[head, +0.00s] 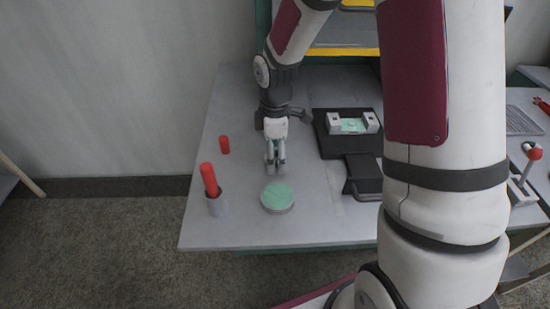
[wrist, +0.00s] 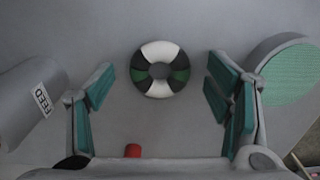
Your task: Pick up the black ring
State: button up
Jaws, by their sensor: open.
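In the wrist view, a thick ring (wrist: 160,48) lies flat on the grey table. It is black, with white sections at top and bottom and dark green patches at the sides. My gripper (wrist: 160,88) is open above it, with one green-padded finger to the left of the ring and one to the right. The fingers are apart from the ring and nothing is between them in their grip. In the head view, my gripper (head: 275,168) points down over the table, and I cannot make out the ring there.
A grey cup (head: 217,205) holding a red rod and a round green-topped disc (head: 277,197) stand near the table's front. The grey cylinder in the wrist view reads "FEED" (wrist: 42,99). A red cylinder (head: 224,145) stands left of my gripper. A black fixture (head: 330,145) lies right.

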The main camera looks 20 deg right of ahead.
jog(key=c, duration=1.1)
jog(key=shift+r, duration=0.1)
jog(key=shift+c, duration=0.2)
